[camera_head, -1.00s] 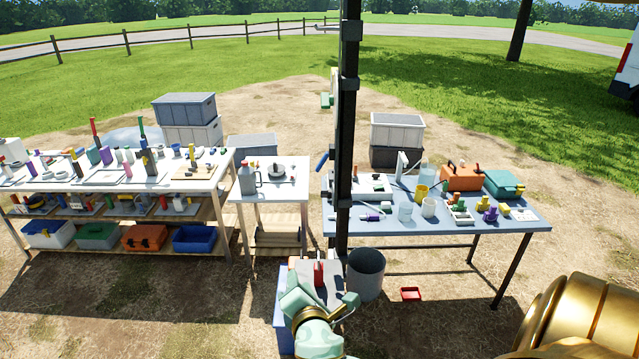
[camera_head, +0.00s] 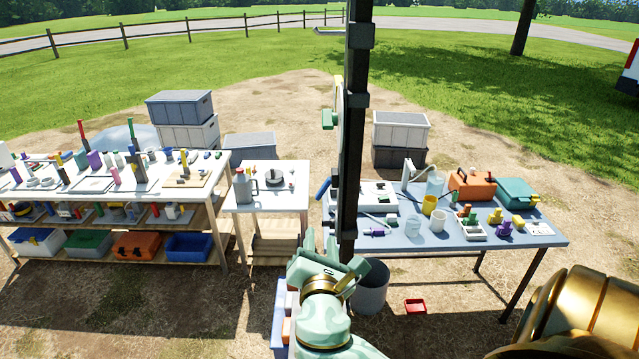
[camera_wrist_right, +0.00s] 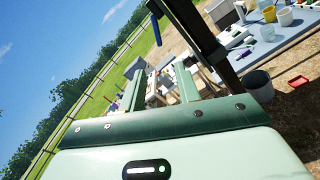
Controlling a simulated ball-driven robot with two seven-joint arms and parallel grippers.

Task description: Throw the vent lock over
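A dark upright post (camera_head: 358,130) stands in the middle of the head view. A green handle (camera_head: 328,119) sticks out at its left side, and a blue lever (camera_head: 322,188) is lower on the same side. I cannot tell for sure which of them is the vent lock. My right gripper (camera_head: 330,262) is in front of the post's lower part, below the blue lever and apart from it. In the right wrist view its two fingers (camera_wrist_right: 160,88) stand apart with nothing between them. The post (camera_wrist_right: 200,30) shows beyond them. My left gripper is not in view.
A blue table (camera_head: 540,238) with bottles, cups and cases stands right of the post. A small white table (camera_head: 290,203) and a loaded shelf bench stand left. A grey bucket (camera_head: 372,295) and a red tray (camera_head: 415,306) are on the ground nearby.

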